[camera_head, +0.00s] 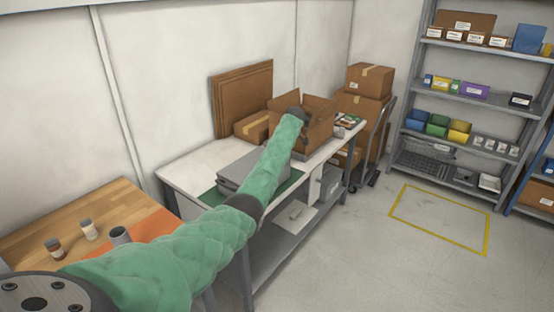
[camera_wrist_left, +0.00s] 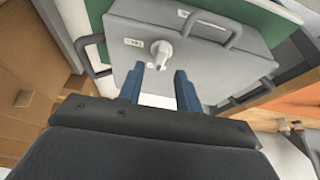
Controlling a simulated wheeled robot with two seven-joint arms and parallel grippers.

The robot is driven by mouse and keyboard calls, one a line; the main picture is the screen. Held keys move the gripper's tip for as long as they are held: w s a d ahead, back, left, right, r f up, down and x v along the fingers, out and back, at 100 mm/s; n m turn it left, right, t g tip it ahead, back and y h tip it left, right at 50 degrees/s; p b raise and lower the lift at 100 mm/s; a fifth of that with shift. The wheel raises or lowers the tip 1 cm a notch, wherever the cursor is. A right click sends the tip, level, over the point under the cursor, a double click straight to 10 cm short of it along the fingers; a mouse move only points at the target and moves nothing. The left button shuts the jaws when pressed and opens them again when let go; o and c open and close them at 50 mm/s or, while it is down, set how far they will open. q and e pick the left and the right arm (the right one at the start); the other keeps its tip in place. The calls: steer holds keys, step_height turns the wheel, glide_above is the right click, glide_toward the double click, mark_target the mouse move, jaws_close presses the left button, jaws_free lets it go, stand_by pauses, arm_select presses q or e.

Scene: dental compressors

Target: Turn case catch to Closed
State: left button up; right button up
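The grey case (camera_head: 240,168) lies on a green mat (camera_head: 287,184) on the white workbench, partly hidden behind my left arm. In the left wrist view the case (camera_wrist_left: 225,67) fills the upper middle, with a dark grey handle (camera_wrist_left: 208,22) at its edge. The case catch (camera_wrist_left: 161,50) is a pale grey knob with a lever on the case face. My left gripper (camera_wrist_left: 160,88) has its two blue fingers apart and empty, pointing toward the catch; the catch shows just beyond the tips, with no contact visible. My right gripper is not in view.
An open cardboard box (camera_head: 316,133) stands on the bench behind my left arm. A wooden table (camera_head: 70,215) with small bottles and an orange mat (camera_head: 150,226) is at the left. Shelving (camera_head: 470,100) stands at the back right. The floor around the yellow outline is clear.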

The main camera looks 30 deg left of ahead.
arm_select(q)
steer(key=shift+b+v, duration=0.5)
steer(key=shift+v, duration=1.25)
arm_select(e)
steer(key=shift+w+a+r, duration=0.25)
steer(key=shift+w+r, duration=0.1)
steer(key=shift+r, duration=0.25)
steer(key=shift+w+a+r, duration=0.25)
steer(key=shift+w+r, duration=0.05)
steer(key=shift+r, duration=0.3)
arm_select(q)
steer(key=shift+a, duration=0.1)
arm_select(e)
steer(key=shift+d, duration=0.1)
